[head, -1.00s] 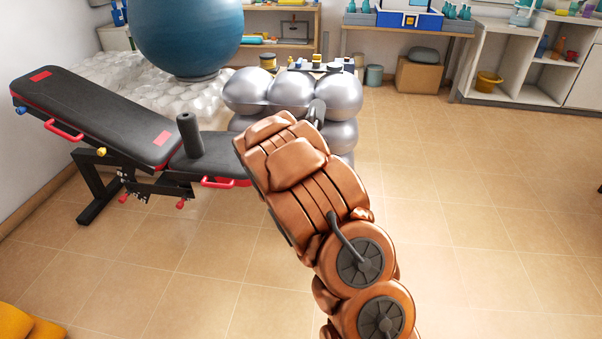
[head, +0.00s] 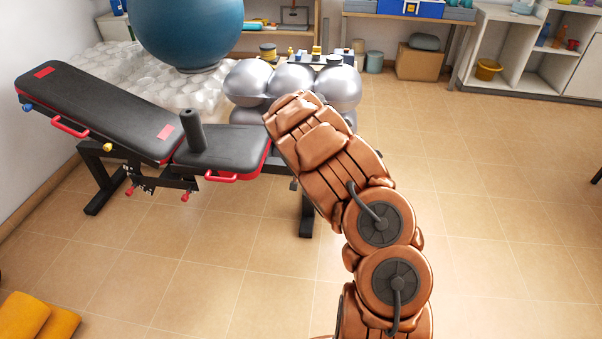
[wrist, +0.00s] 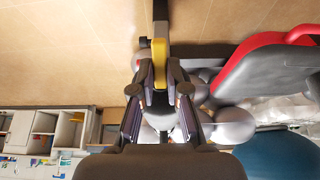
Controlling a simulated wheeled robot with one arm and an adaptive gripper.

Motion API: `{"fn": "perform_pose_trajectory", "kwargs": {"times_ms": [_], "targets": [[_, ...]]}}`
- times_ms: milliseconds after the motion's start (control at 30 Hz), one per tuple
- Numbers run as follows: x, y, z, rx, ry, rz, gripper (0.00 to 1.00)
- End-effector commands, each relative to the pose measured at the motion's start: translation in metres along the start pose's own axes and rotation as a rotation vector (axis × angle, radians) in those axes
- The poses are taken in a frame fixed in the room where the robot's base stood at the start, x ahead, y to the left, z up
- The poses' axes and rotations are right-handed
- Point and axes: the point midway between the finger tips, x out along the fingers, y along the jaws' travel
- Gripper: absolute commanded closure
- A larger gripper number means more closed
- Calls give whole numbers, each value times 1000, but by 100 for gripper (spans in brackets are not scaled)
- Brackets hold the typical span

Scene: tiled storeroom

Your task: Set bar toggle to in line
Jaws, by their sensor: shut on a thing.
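In the wrist view my gripper (wrist: 160,96) has its two dark fingers closed in on a yellow piece (wrist: 159,72), which looks like the bar toggle. The yellow piece is in line with a dark bar (wrist: 161,30) that runs to the top of that picture; I cannot tell its exact angle. In the head view my brown arm covers the gripper and the toggle. The black and red weight bench (head: 225,150) stands left of the arm, and its padded end also shows at the right of the wrist view (wrist: 262,82).
Silver balls (head: 246,82) stand behind my arm, near a blue ball (head: 190,30). A yellow cushion-like thing (head: 35,320) lies at the lower left. White shelves (head: 515,55) and a cardboard box (head: 420,63) stand at the back.

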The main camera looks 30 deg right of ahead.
Motion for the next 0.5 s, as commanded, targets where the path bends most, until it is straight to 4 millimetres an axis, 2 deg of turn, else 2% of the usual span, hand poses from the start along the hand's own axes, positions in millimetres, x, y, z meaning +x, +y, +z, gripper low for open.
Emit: {"fn": "perform_pose_trajectory", "kwargs": {"times_ms": [500], "targets": [[0, -1, -6, 1, -262, -3, 100]]}}
